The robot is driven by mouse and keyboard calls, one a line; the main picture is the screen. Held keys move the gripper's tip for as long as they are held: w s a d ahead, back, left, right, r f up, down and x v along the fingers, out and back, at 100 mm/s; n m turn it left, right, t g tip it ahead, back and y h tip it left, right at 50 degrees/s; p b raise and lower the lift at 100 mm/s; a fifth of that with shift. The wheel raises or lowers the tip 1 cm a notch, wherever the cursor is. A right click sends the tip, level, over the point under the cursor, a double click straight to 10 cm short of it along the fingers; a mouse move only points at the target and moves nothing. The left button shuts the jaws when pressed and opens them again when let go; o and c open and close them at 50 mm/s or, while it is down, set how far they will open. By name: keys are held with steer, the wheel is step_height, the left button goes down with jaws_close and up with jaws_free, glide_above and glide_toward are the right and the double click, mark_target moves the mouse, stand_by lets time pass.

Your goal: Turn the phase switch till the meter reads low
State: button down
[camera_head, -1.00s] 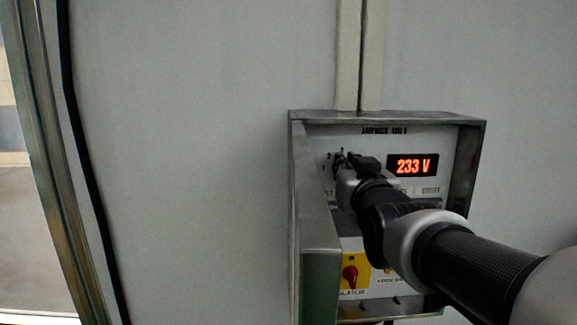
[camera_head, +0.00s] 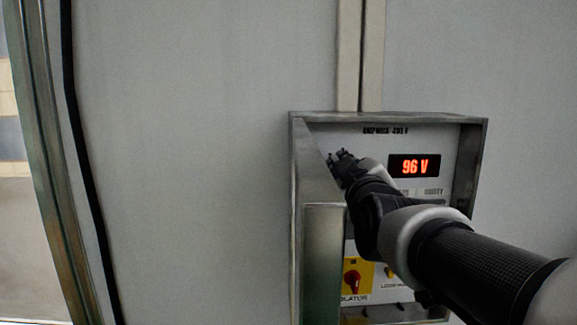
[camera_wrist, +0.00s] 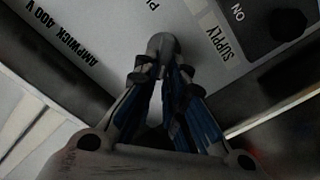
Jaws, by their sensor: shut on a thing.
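The meter (camera_head: 414,167) on the upper right of the panel reads 96 V in orange digits. My gripper (camera_head: 340,157) is at the upper left of the panel, over the place of the phase switch. In the wrist view my gripper (camera_wrist: 158,68) is shut on a dark knob, the phase switch (camera_wrist: 163,43), whose rounded end shows between the fingertips. The gripper hides most of the switch and its position marks.
A metal box (camera_head: 296,190) with raised side walls surrounds the panel. Below is a red isolator knob (camera_head: 352,281) on a yellow plate. A black supply knob (camera_wrist: 288,24) shows in the wrist view. Bare wall (camera_head: 190,150) lies to the left.

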steer(key=shift+a+n, duration=0.1)
steer(key=shift+n, duration=0.5)
steer(key=shift+f, duration=0.1)
steer(key=c, duration=1.7)
jaws_free()
steer(key=shift+o, duration=0.2)
steer(key=s, duration=1.2)
